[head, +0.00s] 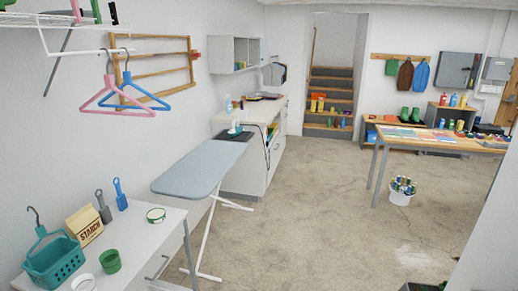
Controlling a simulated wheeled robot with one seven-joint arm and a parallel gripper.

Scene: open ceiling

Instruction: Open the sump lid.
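I cannot make out a sump lid for sure in the head view. A small dark object (421,287) is cut off by the bottom edge, right of the middle, on the concrete floor. It is too little in view to tell what it is. My gripper does not show in this view.
An ironing board (200,170) stands left of the middle, beside a white table (150,238) with a teal basket (54,262). A work table (440,138) stands at right, with a white bucket (400,198) by it. A pale wall (488,235) blocks the right edge. The middle floor (300,215) is clear.

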